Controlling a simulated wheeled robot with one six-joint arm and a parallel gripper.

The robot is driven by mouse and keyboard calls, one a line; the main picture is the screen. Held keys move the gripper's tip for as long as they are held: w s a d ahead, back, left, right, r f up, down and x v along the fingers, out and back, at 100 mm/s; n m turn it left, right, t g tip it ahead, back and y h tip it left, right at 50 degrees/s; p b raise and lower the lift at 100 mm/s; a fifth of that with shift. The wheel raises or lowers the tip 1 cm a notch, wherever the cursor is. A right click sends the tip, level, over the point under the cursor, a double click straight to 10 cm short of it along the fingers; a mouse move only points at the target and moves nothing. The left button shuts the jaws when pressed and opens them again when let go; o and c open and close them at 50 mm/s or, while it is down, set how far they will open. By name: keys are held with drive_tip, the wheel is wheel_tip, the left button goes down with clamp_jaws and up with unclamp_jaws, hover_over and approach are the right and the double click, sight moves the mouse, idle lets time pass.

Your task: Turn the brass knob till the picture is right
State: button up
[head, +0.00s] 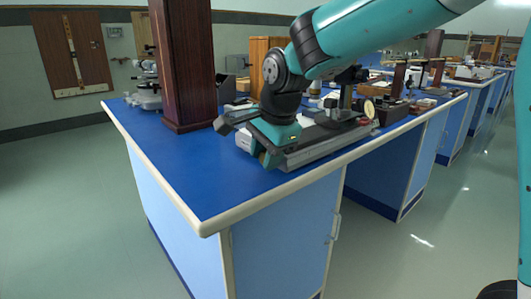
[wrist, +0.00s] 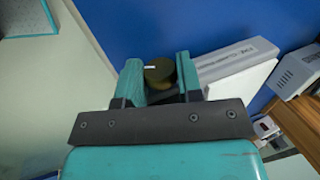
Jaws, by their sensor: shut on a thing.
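The brass knob (wrist: 159,72) shows in the wrist view as a dark brass disc with a small white mark on its face. It sits between the two fingers of my gripper (wrist: 160,80), which is shut on it. In the head view my gripper (head: 268,152) is low over the near part of the blue bench, at the left end of a grey rail instrument (head: 325,148). The knob is hidden there behind my gripper and wrist. No picture or display that the knob would change can be made out in either view.
A dark wooden post (head: 186,65) stands on the blue bench top (head: 205,185) to the left. A microscope-like device (head: 147,88) is behind it. The bench's front corner is clear.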

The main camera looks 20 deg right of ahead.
drive_tip(key=shift+r+g+h+p, duration=0.3)
drive_tip(key=shift+r+g+p, duration=0.4)
drive_tip(key=shift+p, duration=2.3)
drive_tip(key=g+p, duration=0.1)
drive_tip(key=p, duration=0.2)
drive_tip(key=g+p, duration=0.1)
drive_tip(key=p, duration=0.2)
drive_tip(key=shift+w+g+h+p, duration=0.2)
drive_tip(key=shift+g+h+p, duration=0.1)
drive_tip(key=shift+h+p, duration=0.1)
drive_tip(key=g+p, duration=0.1)
drive_tip(key=p, duration=0.1)
drive_tip(key=g+p, duration=0.1)
drive_tip(key=p, duration=0.2)
drive_tip(key=shift+w+a+f+h, duration=0.1)
drive_tip(key=shift+f+h, duration=0.15)
drive_tip(key=shift+h, duration=0.15)
drive_tip(key=g+p, duration=0.1)
drive_tip(key=p, duration=0.1)
drive_tip(key=g+p, duration=0.1)
drive_tip(key=p, duration=0.1)
drive_tip(key=shift+w+f+g+h, duration=0.15)
drive_tip(key=shift+f+g+h, duration=0.25)
drive_tip(key=shift+f+p, duration=0.1)
drive_tip(key=shift+p, duration=0.2)
drive_tip(key=o, duration=0.9)
